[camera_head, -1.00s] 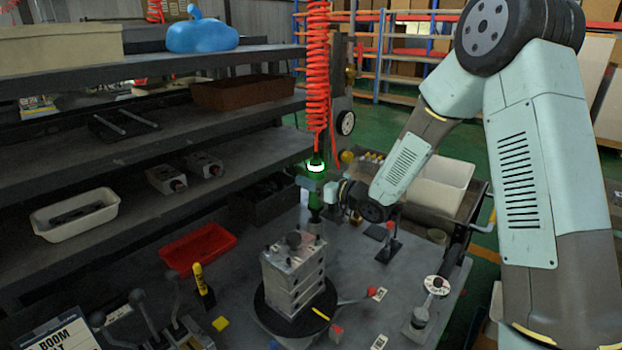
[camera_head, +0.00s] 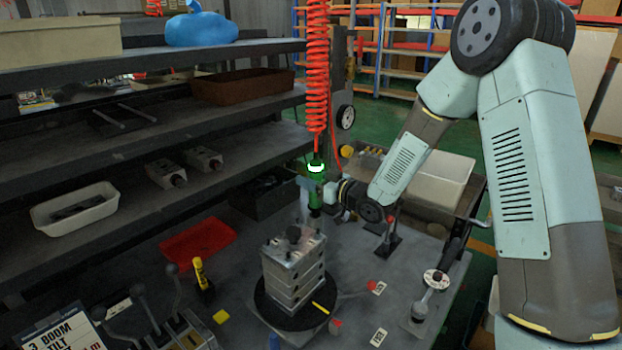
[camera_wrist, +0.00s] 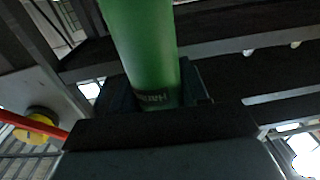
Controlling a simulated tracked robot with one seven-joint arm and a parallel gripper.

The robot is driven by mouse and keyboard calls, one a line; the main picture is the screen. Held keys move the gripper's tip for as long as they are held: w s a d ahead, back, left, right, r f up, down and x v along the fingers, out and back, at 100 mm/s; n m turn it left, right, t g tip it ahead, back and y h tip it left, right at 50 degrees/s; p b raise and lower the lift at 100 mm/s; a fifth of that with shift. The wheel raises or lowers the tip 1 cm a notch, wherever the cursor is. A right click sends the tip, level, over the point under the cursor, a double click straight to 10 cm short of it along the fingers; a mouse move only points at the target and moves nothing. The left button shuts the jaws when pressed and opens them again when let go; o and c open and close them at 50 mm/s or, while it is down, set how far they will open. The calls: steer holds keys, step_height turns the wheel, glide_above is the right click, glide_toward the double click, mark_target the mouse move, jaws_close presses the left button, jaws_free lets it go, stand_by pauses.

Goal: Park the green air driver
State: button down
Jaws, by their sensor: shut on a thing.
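The green air driver (camera_head: 315,175) hangs upright below a coiled red hose (camera_head: 317,75), with a white band near its top. My gripper (camera_head: 318,188) is shut on its body and holds it above the bench, behind the grey valve block stack (camera_head: 293,270). In the wrist view the green driver body (camera_wrist: 145,50) rises from between the jaws, with a dark label low on it. The stack stands on a round black turntable (camera_head: 318,318).
Dark shelves (camera_head: 100,150) stand on the left. A post with a round white top (camera_head: 436,280) and a dark stand (camera_head: 389,240) are at right, near a white bin (camera_head: 440,178).

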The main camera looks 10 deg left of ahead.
steer(key=shift+f, duration=1.25)
stand_by(0.3)
steer(key=shift+c, duration=2.4)
jaws_free()
steer(key=shift+d, duration=0.1)
steer(key=v, duration=1.3)
steer(key=shift+d, duration=0.3)
steer(key=shift+s+f, duration=0.1)
steer(key=shift+s, duration=0.05)
